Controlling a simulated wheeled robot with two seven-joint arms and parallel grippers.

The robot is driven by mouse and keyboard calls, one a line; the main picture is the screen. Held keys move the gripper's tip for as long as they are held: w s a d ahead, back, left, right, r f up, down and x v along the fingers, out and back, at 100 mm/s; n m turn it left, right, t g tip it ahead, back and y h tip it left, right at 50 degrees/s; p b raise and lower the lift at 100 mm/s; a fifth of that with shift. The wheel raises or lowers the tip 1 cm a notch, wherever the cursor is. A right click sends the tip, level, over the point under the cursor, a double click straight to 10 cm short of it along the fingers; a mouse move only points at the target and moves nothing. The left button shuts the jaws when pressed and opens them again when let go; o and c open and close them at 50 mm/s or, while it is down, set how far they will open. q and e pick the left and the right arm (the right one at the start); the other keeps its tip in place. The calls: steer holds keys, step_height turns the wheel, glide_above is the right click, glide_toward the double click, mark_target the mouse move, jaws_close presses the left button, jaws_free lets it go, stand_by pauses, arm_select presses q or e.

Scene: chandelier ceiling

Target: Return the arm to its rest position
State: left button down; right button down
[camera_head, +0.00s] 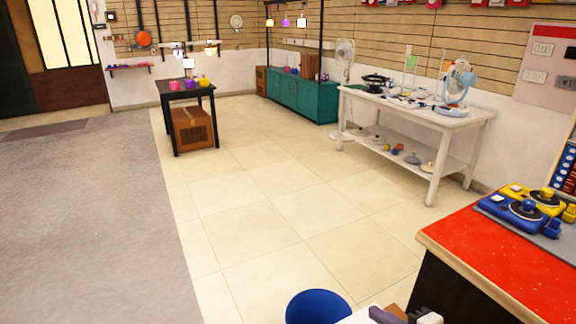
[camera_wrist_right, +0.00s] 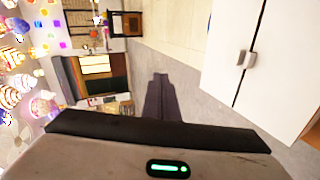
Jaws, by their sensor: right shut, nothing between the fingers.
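My right gripper (camera_head: 388,314) shows only in part at the bottom edge of the head view, between a blue bin and the red-topped counter. In the right wrist view its dark fingers (camera_wrist_right: 160,97) are together with nothing between them. That view is turned on its side, and the fingers point over grey floor, apart from any object. My left gripper is in neither view.
The red-topped counter (camera_head: 478,262) with blue and yellow devices (camera_head: 527,210) stands close at right. The blue bin (camera_head: 317,307) is at the bottom. A white cabinet (camera_wrist_right: 275,65) fills the wrist view's right side. A white workbench (camera_head: 415,112) stands farther off; the middle floor is clear.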

steer(key=s+a+f+m+g+h, duration=0.1)
steer(key=s+a+f+m, duration=0.7)
steer(key=s+m, duration=0.3)
steer(key=s+f+m+g+h, duration=0.1)
steer(key=s+f+m, duration=0.1)
steer(key=s+m, duration=0.2)
steer(key=s+d+f+m+g+h, duration=0.1)
steer(key=s+f+m, duration=0.2)
steer(key=s, duration=0.5)
steer(key=shift+s+f+m+g, duration=0.25)
steer(key=shift+f+m+g, duration=0.05)
steer(key=shift+m, duration=0.4)
